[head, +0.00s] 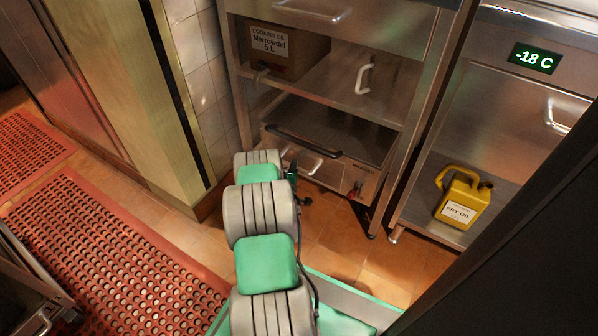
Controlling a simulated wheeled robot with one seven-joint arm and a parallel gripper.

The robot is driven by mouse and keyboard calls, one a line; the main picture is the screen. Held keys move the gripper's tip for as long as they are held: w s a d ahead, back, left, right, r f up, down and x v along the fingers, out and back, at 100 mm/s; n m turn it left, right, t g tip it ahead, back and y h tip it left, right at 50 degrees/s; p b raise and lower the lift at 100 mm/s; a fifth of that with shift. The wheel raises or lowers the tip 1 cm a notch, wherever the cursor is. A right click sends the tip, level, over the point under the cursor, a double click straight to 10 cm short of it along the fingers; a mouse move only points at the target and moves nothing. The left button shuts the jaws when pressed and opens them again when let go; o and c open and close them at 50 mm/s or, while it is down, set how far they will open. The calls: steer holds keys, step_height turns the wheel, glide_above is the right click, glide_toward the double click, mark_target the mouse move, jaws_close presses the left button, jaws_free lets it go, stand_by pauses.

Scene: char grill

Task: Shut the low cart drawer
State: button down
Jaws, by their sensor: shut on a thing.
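The low cart drawer (335,174) is at the bottom of the steel cart, with a steel front and a curved bar handle (322,154). It appears pulled out; how far is hard to tell. My gripper (292,172) is at the left part of the drawer front, mostly hidden behind my grey and green arm. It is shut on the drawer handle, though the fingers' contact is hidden.
The cart shelf above holds a cooking oil box (288,52). A yellow fry oil can (464,200) stands in the unit at right. A red perforated mat (110,250) lies at left. Tiled floor (335,235) in front of the drawer is clear.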

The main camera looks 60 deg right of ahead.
steer(key=shift+d, duration=0.15)
steer(key=c, duration=1.4)
jaws_free()
steer(key=shift+o, duration=0.2)
steer(key=p+v, duration=0.2)
steer(key=v, duration=0.6)
steer(key=shift+p, duration=0.4)
